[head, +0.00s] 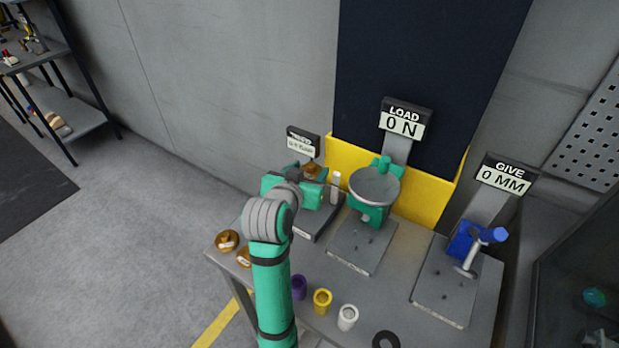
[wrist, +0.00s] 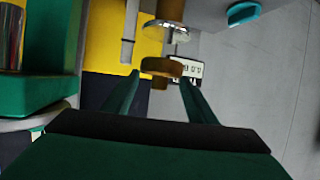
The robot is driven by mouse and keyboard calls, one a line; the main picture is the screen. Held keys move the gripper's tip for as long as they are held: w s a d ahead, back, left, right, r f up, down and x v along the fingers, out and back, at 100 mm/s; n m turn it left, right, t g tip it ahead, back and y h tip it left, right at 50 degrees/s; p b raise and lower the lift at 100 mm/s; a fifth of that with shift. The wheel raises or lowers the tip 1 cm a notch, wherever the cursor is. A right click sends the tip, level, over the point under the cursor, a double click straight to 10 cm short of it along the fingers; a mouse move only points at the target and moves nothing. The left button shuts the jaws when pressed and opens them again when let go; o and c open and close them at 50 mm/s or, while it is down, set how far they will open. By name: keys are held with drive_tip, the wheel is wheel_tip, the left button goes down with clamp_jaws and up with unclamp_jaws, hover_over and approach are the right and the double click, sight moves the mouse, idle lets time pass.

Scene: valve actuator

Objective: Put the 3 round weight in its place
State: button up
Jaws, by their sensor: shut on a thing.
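In the wrist view, my gripper (wrist: 160,95) is shut on a brass round weight (wrist: 162,67), held between its fingertips. In the head view, my gripper (head: 312,182) is at the left station, partly hidden by my arm. Two more brass round weights (head: 227,240) (head: 243,257) lie at the table's left edge; my arm partly hides the second one. The middle station carries a round grey pan (head: 375,185) on a green stand under a sign reading LOAD 0 N.
A purple cup (head: 299,287), a yellow cup (head: 322,300), a white cup (head: 347,317) and a black ring (head: 385,340) stand along the front of the table. A blue clamp (head: 467,240) is on the right station under a GIVE 0 MM sign (head: 502,176).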

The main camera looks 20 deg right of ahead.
drive_tip(key=shift+w+d+f, duration=0.1)
drive_tip(key=shift+f, duration=0.8)
drive_tip(key=shift+w+d+f, duration=0.1)
drive_tip(key=shift+f, duration=0.8)
drive_tip(key=shift+f, duration=0.15)
drive_tip(key=o, duration=1.1)
drive_tip(key=shift+a, duration=0.15)
drive_tip(key=shift+c, duration=0.2)
drive_tip(key=shift+r, duration=0.2)
drive_tip(key=v, duration=1.2)
